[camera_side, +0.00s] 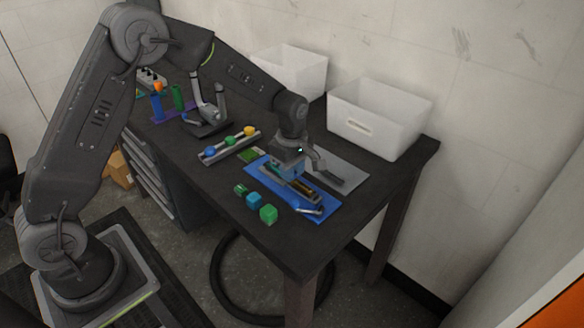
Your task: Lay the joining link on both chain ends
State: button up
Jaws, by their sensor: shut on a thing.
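My gripper (291,172) is low over the blue mat (262,177) on the dark workbench, at the left end of a grey fixture (314,200). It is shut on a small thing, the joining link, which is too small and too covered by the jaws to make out. A narrow gold-brown strip, apparently the chain (303,188), lies along the fixture just right of the jaws. I cannot tell the two chain ends apart, nor whether the held link touches them.
A blue-handled tool (309,209) lies on the mat's front edge. Green and blue blocks (254,199) stand left of the mat. A grey plate (343,165) with a dark tool lies behind. White bins (380,120) stand at the back. A rail with coloured knobs (229,146) is left.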

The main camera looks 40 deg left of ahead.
jog(key=shift+f, duration=0.1)
jog(key=o, duration=1)
jog(key=s+r+m+t, duration=0.1)
jog(key=s+r+m, duration=0.15)
jog(key=r, duration=0.75)
jog(key=s+r+m, duration=0.1)
jog(key=s+r, duration=0.2)
jog(key=r, duration=0.6)
jog(key=s+m+t, duration=0.1)
jog(key=s+m, duration=0.3)
jog(key=s, duration=0.3)
jog(key=s+r+m+t, duration=0.1)
jog(key=s+m+t, duration=0.1)
jog(key=s+m, duration=0.3)
jog(key=s+m+t, duration=0.1)
jog(key=s+m, duration=0.4)
jog(key=s, duration=0.4)
jog(key=shift+s+a+r+m+t, duration=0.1)
jog(key=shift+a+r+m+t, duration=0.15)
jog(key=shift+r+t, duration=0.05)
